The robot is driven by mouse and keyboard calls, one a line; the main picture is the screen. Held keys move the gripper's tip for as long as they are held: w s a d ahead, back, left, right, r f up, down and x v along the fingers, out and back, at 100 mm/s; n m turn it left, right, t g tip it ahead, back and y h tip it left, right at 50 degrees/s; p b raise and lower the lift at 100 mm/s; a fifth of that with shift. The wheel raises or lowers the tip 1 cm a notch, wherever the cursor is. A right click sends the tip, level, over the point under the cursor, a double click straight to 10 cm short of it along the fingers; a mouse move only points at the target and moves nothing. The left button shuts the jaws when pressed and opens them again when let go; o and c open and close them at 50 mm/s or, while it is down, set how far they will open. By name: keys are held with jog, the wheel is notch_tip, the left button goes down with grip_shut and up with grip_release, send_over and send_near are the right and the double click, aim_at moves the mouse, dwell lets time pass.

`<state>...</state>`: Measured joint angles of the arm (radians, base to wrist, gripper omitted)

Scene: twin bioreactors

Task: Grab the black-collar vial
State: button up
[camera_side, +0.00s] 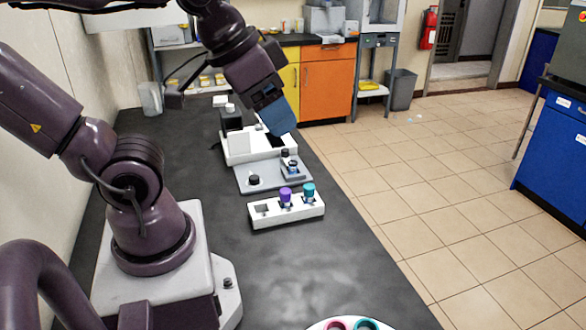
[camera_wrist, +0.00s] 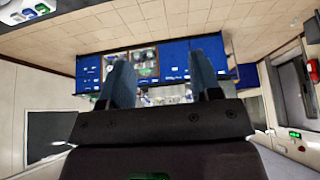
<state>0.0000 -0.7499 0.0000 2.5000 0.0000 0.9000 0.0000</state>
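My gripper (camera_side: 279,120) is held above the bench, its blue fingers over the white device. In the wrist view its two fingers (camera_wrist: 163,75) are apart with nothing between them. A small dark-topped item (camera_side: 286,154), possibly the black-collar vial, stands at the right of the grey plate (camera_side: 262,176), below and apart from my gripper. It is too small to be sure. A purple-capped vial (camera_side: 285,195) and a teal-capped vial (camera_side: 308,190) stand in a white rack (camera_side: 287,213) nearer the camera. The rack's left slot looks empty.
A white device (camera_side: 240,152) stands behind the grey plate, which has a black knob (camera_side: 254,180) on its left. A round white tray (camera_side: 350,321) with pink and teal rings is at the front edge. The dark bench (camera_side: 285,265) between rack and tray is clear.

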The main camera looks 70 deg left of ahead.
jog(key=w+a+f+m+t, duration=0.25)
jog(key=w+a+f, duration=0.2)
jog(key=w, duration=0.55)
jog(key=m+t+y, duration=0.4)
jog(key=m+y, duration=0.7)
jog(key=m, duration=0.6)
send_over(291, 162)
jog(key=s+d, duration=0.2)
jog(key=d, duration=0.1)
notch_tip(291, 162, down, 17)
jog(key=s+f+m+t, duration=0.1)
jog(key=f+m, duration=0.2)
jog(key=s+f+m+t+h, duration=0.1)
jog(key=f+m, duration=0.2)
jog(key=m, duration=0.1)
jog(key=s+f+m+t+h, duration=0.1)
jog(key=f+m, duration=0.2)
jog(key=shift+s+f+m+t, duration=0.25)
jog(key=shift+s, duration=0.1)
jog(key=shift+w+a+f, duration=0.1)
jog(key=shift+w+f, duration=0.05)
jog(key=shift+w, duration=0.1)
jog(key=shift+x, duration=3.55)
jog(key=c, duration=1)
